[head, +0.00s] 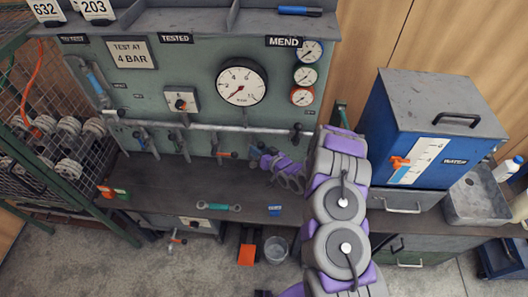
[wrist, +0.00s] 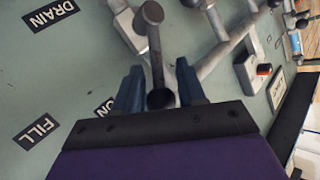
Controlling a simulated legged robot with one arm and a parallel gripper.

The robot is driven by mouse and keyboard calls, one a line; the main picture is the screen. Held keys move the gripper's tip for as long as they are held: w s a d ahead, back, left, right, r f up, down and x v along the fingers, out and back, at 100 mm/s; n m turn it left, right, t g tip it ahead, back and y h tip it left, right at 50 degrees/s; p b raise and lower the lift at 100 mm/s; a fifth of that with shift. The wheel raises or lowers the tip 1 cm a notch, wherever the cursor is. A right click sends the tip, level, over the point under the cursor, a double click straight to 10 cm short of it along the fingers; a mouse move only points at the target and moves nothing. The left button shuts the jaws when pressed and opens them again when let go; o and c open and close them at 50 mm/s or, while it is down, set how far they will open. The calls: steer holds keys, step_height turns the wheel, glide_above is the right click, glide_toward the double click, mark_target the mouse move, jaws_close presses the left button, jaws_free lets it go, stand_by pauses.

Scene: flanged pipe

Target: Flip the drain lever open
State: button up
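In the wrist view a grey lever (wrist: 156,50) with a round knob end stands between the two dark fingers of my gripper (wrist: 158,72). The fingers are apart, with a visible gap on each side of the lever. A DRAIN label (wrist: 50,14) is on the green panel at upper left, and a FILL label (wrist: 45,128) is at lower left. A third label is partly hidden behind the left finger. In the head view my gripper (head: 262,156) is at the panel's lower right, below the horizontal pipe (head: 215,127). My arm hides part of the panel, and the lever cannot be made out there.
A pressure gauge (head: 242,82) and small gauges sit above the pipe. Other valve handles hang along it to the left. The dark bench (head: 165,188) holds a teal wrench (head: 206,207) and a blue item (head: 275,210). A blue water tank (head: 425,130) stands right of my arm.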

steer(key=p+v, duration=0.3)
steer(key=v, duration=1.4)
steer(key=shift+d, duration=0.35)
steer(key=shift+f, duration=0.1)
